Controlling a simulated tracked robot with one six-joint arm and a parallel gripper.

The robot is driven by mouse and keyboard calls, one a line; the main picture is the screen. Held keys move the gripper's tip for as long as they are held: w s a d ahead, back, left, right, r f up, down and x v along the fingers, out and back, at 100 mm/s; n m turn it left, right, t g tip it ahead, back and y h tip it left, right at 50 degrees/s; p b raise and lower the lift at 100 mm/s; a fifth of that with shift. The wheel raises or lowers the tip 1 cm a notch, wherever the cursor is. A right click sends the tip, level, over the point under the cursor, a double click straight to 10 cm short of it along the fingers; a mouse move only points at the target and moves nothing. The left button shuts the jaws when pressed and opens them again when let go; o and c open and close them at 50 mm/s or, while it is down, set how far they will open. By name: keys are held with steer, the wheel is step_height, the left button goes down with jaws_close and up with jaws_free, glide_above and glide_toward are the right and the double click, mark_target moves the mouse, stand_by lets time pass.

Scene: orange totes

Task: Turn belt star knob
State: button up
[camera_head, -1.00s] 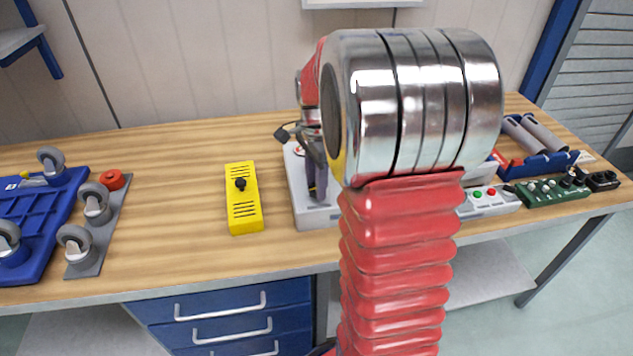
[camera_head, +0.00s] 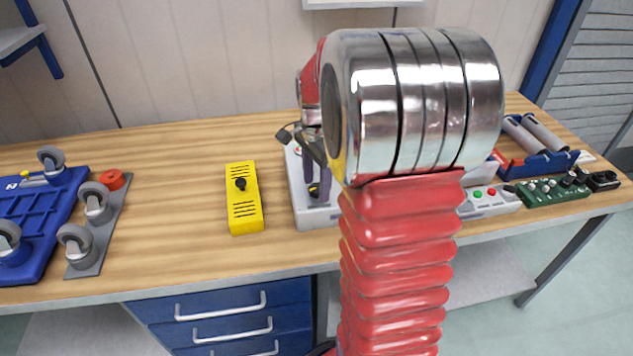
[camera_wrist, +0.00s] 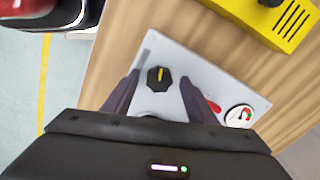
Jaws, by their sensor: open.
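A black lobed knob with a yellow pointer mark (camera_wrist: 159,76) sits on a light grey control box (camera_wrist: 205,68). In the head view the knob (camera_head: 314,191) is near the front left of the box (camera_head: 313,217). My gripper (camera_wrist: 160,80) is open, its two dark purple fingers on either side of the knob with gaps to both. In the head view my gripper (camera_head: 317,180) is over the box's left part, and my arm hides much of the box. Whether the fingertips are at knob height is unclear.
A yellow box (camera_head: 244,212) with a black knob lies left of the grey box. A gauge (camera_wrist: 239,116) and a red part (camera_wrist: 213,105) are on the panel. A blue castered dolly (camera_head: 48,215) is at left. Button boxes (camera_head: 487,205) are at right.

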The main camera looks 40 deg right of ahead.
mark_target(316, 187)
step_height(316, 187, up, 14)
steer(key=shift+f, duration=0.15)
stand_by(0.6)
stand_by(0.6)
